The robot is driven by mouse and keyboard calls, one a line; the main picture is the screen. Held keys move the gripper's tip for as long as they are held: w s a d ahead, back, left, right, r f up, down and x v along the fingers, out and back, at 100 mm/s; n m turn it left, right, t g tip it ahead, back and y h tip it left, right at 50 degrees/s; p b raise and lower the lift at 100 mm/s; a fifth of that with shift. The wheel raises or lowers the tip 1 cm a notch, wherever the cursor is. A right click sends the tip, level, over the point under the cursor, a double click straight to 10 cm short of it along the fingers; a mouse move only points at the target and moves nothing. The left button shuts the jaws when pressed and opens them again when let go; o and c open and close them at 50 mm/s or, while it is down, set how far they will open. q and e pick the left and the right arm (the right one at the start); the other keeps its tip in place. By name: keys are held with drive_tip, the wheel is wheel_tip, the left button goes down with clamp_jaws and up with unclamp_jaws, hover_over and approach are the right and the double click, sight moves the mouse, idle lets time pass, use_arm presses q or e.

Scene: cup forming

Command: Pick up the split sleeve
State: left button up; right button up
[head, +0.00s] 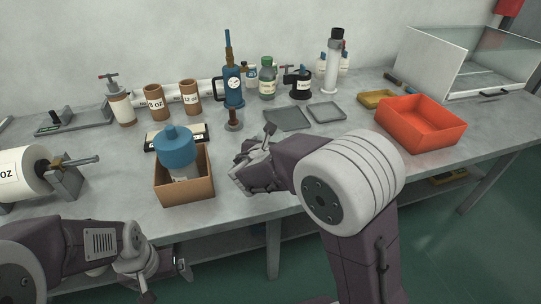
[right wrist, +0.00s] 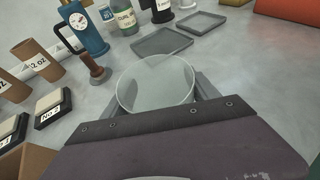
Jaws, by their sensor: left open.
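Two brown cylinders with oz labels stand upright at the back left, one (head: 155,107) left of the other (head: 190,102). The right one, marked 12 OZ, also shows in the right wrist view (right wrist: 30,57). I see no split in either and cannot tell which thing is the split sleeve. My right gripper (head: 256,156) is above the middle of the table. In the right wrist view a pale see-through cup (right wrist: 155,88) with a round rim sits between its fingers, touching both. My left gripper (head: 165,274) is open and empty at the front left, below the table's front edge.
A cardboard box (head: 185,190) with a blue-topped container (head: 177,148) stands left of my right gripper. A blue pump (head: 233,90), bottles and grey trays (head: 327,112) stand behind. An orange bin (head: 420,122) is at the right. The front middle is clear.

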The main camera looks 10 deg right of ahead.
drive_tip(key=c, duration=0.6)
drive_tip(key=shift+r, duration=0.2)
drive_tip(key=s+d+r+p, duration=0.1)
drive_tip(key=s+r, duration=0.2)
drive_tip(key=s+d+r+p, duration=0.2)
drive_tip(key=s+r, duration=0.2)
drive_tip(key=s+d+r+p, duration=0.1)
drive_tip(key=s+r, duration=0.2)
drive_tip(key=shift+s+d+r, duration=0.15)
drive_tip(key=shift+s+r, duration=0.1)
drive_tip(key=shift+s, duration=0.15)
